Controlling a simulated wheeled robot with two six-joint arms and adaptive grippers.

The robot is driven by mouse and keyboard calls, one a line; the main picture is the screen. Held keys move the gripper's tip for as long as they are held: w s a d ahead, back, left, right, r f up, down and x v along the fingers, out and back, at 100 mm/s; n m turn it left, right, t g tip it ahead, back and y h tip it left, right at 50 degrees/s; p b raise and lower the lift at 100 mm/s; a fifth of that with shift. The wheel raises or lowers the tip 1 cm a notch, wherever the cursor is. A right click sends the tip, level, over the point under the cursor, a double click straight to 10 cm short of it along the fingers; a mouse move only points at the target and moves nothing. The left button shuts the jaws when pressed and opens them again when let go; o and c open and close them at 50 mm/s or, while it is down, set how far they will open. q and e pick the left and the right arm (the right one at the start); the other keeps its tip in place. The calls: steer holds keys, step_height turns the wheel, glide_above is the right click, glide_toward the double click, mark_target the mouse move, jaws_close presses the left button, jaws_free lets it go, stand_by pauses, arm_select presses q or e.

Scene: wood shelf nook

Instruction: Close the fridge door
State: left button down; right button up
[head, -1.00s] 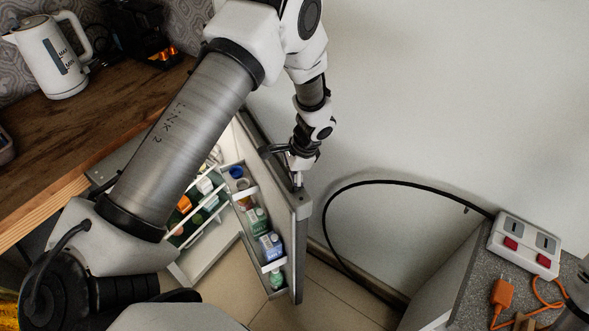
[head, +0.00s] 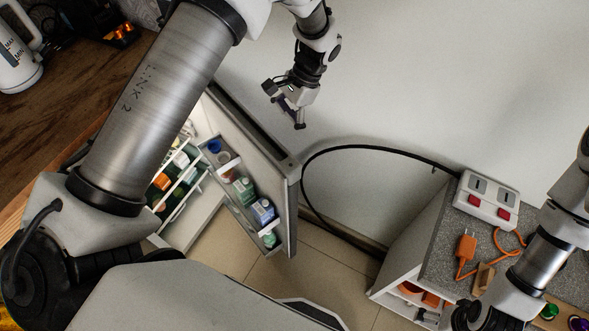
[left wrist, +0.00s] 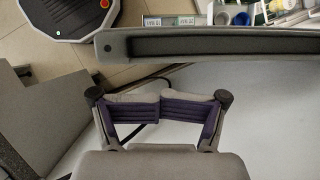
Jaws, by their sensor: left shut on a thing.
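The fridge door (head: 289,205) stands open in the head view, its inner racks holding several bottles and jars. The fridge interior (head: 192,212) shows behind my left arm, which hides much of the fridge. My left gripper (head: 299,120) is just beyond the door's top edge, apart from it against the pale wall. In the left wrist view, the gripper (left wrist: 160,107) has its purple pads together with nothing visible between them. The door's grey top edge (left wrist: 210,43) crosses that view beyond the fingers. My right gripper (head: 462,316) is partly visible low at the right; its fingers are unclear.
A wooden counter (head: 70,115) with a white kettle (head: 14,60) is at the left. A grey-topped cabinet (head: 438,225) carries a power strip (head: 487,200) and an orange plug (head: 466,247). A black cable (head: 345,150) arches along the wall. Floor shows below the door.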

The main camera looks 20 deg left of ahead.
mark_target(299, 176)
arm_select(q)
steer(key=w+d+f+h+b, duration=0.1)
steer(key=w+d+f+b, duration=0.4)
steer(key=d+f+b, duration=0.65)
steer(key=shift+n, duration=0.3)
steer(key=s+a+f, duration=0.4)
steer(key=s, duration=0.1)
steer(key=s+a+f+b, duration=0.1)
steer(key=s+f, duration=0.1)
steer(key=shift+s+a+f, duration=0.15)
steer(key=shift+a+f, duration=0.15)
steer(key=shift+a, duration=0.1)
arm_select(e)
step_height(299, 176, down, 16)
steer(key=shift+r, duration=0.15)
steer(key=shift+d, duration=0.1)
arm_select(q)
steer(key=shift+s, duration=0.1)
arm_select(e)
steer(key=shift+s, duration=0.15)
